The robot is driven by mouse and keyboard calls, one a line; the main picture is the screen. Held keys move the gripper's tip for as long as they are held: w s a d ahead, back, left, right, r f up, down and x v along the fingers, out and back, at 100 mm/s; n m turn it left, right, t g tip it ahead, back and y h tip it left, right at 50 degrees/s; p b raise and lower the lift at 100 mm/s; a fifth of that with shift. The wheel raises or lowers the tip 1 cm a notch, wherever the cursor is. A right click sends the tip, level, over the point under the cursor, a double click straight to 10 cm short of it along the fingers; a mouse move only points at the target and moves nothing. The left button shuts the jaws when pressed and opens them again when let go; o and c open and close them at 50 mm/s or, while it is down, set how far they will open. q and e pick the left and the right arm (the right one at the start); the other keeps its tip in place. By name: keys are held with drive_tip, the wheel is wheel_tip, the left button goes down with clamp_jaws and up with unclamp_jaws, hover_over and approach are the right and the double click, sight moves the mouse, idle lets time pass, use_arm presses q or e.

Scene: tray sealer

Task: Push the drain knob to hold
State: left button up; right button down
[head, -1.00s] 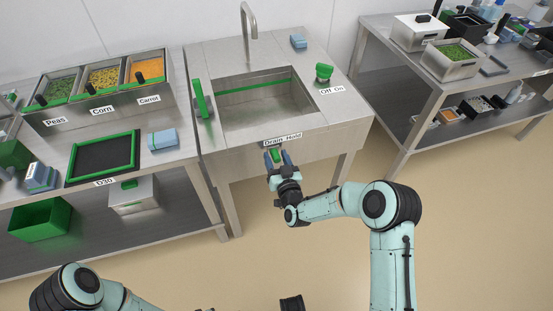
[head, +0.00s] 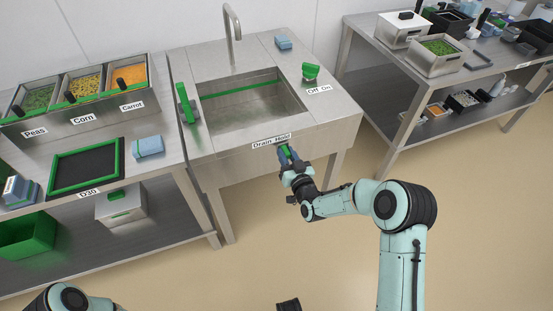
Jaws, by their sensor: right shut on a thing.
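The sink unit (head: 215,152) stands in the middle of the head view, with its basin (head: 255,105) facing up. A "Drain Hold" label (head: 271,141) is on the front edge of the sink. The green drain knob (head: 287,151) sits just below the label, beneath its right part, the "Hold" side. My right gripper (head: 288,156) is shut on the knob, with its blue fingers on either side. The fingers hide part of the knob.
A faucet (head: 233,35), a green lever (head: 186,104) and a green "Off On" knob (head: 310,72) are on the sink. A counter with food bins (head: 83,90) stands left, a steel table (head: 420,85) right. The floor in front is clear.

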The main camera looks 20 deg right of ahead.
drive_tip(key=c, duration=0.9)
unclamp_jaws()
drive_tip(key=shift+d, duration=0.35)
use_arm(q)
drive_tip(key=shift+r, duration=0.1)
use_arm(e)
drive_tip(key=shift+s+a, duration=0.1)
drive_tip(key=shift+s, duration=0.35)
use_arm(q)
drive_tip(key=s+r+p, duration=0.1)
drive_tip(key=s+d, duration=0.1)
drive_tip(key=shift+s+d+r+g+p, duration=0.2)
drive_tip(key=shift+s+r+g+p, duration=0.1)
drive_tip(key=shift+r+g+p, duration=0.1)
use_arm(e)
drive_tip(key=s, duration=1.2)
drive_tip(key=shift+s+d, duration=0.25)
